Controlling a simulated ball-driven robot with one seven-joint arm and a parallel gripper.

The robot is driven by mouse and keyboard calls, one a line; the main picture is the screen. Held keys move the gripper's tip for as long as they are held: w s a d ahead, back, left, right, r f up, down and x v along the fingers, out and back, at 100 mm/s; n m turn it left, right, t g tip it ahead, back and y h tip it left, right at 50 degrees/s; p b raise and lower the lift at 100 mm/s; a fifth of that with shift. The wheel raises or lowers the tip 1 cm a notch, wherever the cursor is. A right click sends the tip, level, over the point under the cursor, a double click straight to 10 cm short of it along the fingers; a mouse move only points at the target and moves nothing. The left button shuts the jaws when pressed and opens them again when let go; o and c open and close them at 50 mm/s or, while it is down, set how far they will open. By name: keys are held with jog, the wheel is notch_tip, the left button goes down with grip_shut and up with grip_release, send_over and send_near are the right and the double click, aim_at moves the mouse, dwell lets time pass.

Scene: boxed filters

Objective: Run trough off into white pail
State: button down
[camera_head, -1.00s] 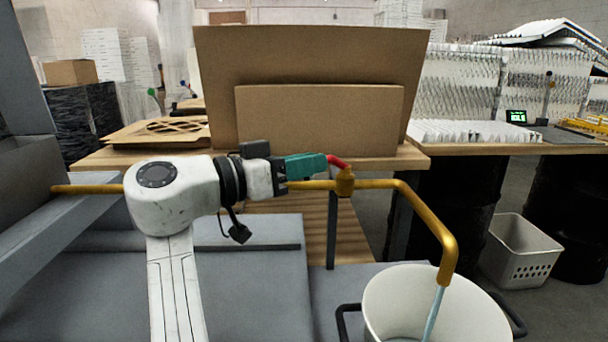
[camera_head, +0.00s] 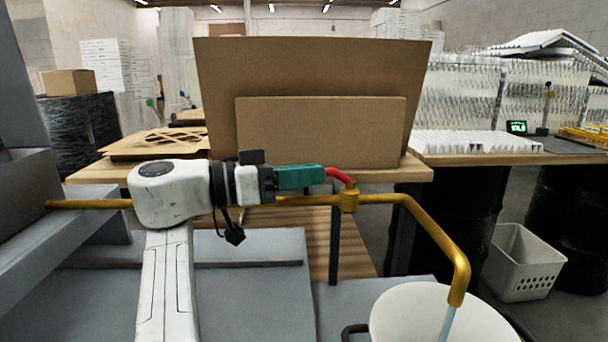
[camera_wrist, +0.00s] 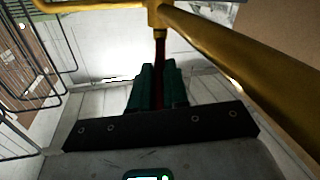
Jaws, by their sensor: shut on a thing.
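A grey trough (camera_head: 25,185) stands at the left edge, partly cut off. A brass pipe (camera_head: 410,212) runs from it to the right and bends down over the white pail (camera_head: 395,308). A pale blue stream (camera_head: 447,322) falls from the spout into the pail, whose lower part is out of view. The valve (camera_head: 350,198) has a red lever (camera_head: 340,175). My gripper (camera_head: 322,177), with green fingers, is shut on the lever. The wrist view shows the fingers (camera_wrist: 156,85) on either side of the red lever (camera_wrist: 160,50), below the brass pipe.
A wooden bench (camera_head: 410,172) with large cardboard sheets (camera_head: 320,132) stands behind the pipe. A perforated white bin (camera_head: 525,265) is on the floor at right. Pleated filters (camera_head: 475,143) lie on the right bench.

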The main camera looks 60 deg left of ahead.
jog(key=shift+f, duration=0.1)
jog(key=c, duration=1.1)
grip_release()
jog(key=shift+s, duration=0.1)
jog(key=v, duration=1)
jog(key=shift+s+a, duration=0.1)
jog(key=shift+s, duration=0.1)
jog(key=shift+p, duration=0.35)
